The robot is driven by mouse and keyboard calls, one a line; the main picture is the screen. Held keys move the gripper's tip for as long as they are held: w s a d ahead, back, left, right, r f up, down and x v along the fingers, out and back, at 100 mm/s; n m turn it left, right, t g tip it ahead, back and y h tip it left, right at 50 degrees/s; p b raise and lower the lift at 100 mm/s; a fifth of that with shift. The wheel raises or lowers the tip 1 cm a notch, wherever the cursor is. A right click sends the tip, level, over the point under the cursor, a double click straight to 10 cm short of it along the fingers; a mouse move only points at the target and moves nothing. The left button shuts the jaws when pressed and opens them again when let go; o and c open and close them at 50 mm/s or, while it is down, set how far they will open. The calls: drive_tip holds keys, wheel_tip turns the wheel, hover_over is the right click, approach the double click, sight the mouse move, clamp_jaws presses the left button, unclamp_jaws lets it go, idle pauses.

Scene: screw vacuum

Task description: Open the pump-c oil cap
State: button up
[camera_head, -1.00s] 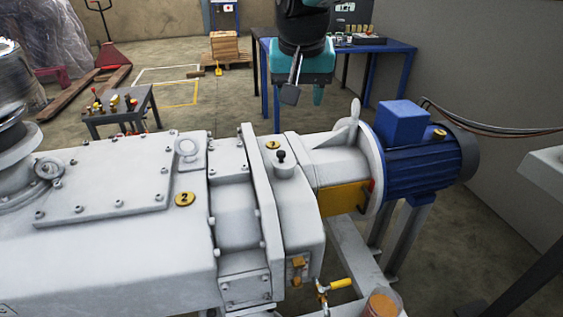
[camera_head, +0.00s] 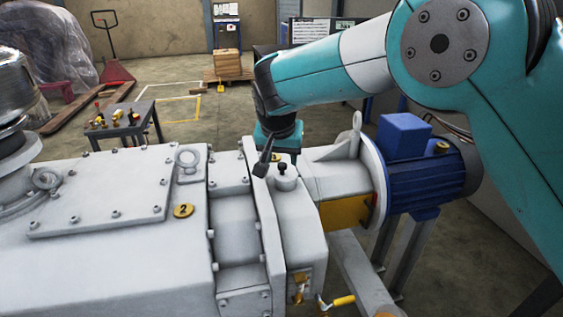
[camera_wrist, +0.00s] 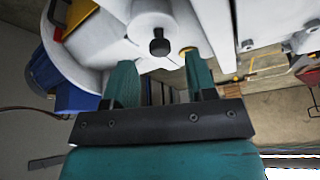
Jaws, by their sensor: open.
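The oil cap (camera_head: 285,168) is a small black knob on a round grey boss on top of the grey pump housing (camera_head: 302,225). In the wrist view the black knob (camera_wrist: 159,43) shows beyond and roughly between my two fingertips. My gripper (camera_head: 275,163) is beside the cap and just behind it in the head view, with its dark finger to the left of the knob. In the wrist view my gripper (camera_wrist: 160,72) has its teal fingers apart, with nothing between them. I cannot tell whether a finger touches the boss.
A blue motor (camera_head: 420,170) and an upright lifting lug (camera_head: 356,125) stand right of the cap. A raised flange (camera_head: 262,215) runs along its left. A yellow-handled valve (camera_head: 340,301) is low in front. A small table (camera_head: 125,125) with fittings stands behind left.

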sight(282, 164)
drive_tip(key=shift+x, duration=1.5)
drive_tip(key=shift+c, duration=0.4)
drive_tip(key=c, duration=0.8)
drive_tip(key=shift+c, duration=0.2)
